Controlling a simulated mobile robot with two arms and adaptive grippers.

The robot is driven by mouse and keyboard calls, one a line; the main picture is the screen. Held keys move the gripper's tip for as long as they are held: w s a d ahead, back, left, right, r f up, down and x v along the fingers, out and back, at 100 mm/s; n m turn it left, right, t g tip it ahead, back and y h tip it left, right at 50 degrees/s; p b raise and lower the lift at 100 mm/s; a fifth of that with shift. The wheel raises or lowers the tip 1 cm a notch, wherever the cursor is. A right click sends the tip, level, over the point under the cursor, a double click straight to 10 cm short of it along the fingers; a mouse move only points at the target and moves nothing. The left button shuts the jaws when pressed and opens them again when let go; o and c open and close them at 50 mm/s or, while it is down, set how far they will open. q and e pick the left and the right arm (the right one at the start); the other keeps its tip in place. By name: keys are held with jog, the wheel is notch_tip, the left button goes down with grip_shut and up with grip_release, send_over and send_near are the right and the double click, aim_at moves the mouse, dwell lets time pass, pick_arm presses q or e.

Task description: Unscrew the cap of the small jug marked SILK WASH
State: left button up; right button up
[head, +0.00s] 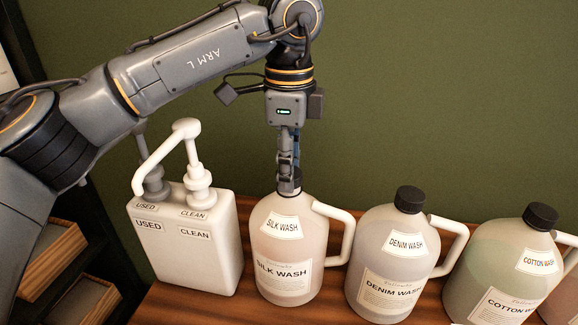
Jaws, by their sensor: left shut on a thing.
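The small jug marked SILK WASH (287,245) stands upright on the wooden shelf, with its handle (340,225) to the right. It is a translucent jug with a pinkish tint. My left gripper (289,183) points straight down from above and is shut on the jug's dark cap (297,184). The fingers hide much of the cap, so I cannot tell how far it is turned. My right gripper is not in view.
A white two-pump container (190,262) marked USED and CLEAN stands close left of the jug. Jugs marked DENIM WASH (393,262) and COTTON WASH (510,265), with black caps, stand to the right. A green wall (450,90) is behind.

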pick_arm(q)
jog(key=shift+r+p, duration=0.35)
jog(key=shift+r, duration=0.25)
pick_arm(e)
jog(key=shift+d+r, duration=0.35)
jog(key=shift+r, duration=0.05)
pick_arm(q)
jog(key=shift+r, duration=0.1)
jog(key=shift+r+p, duration=0.95)
jog(key=shift+r, duration=0.25)
jog(key=shift+r+p, duration=0.45)
jog(key=shift+r, duration=0.25)
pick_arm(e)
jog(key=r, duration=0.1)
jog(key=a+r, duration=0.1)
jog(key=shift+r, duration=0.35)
pick_arm(q)
jog(key=shift+f, duration=0.1)
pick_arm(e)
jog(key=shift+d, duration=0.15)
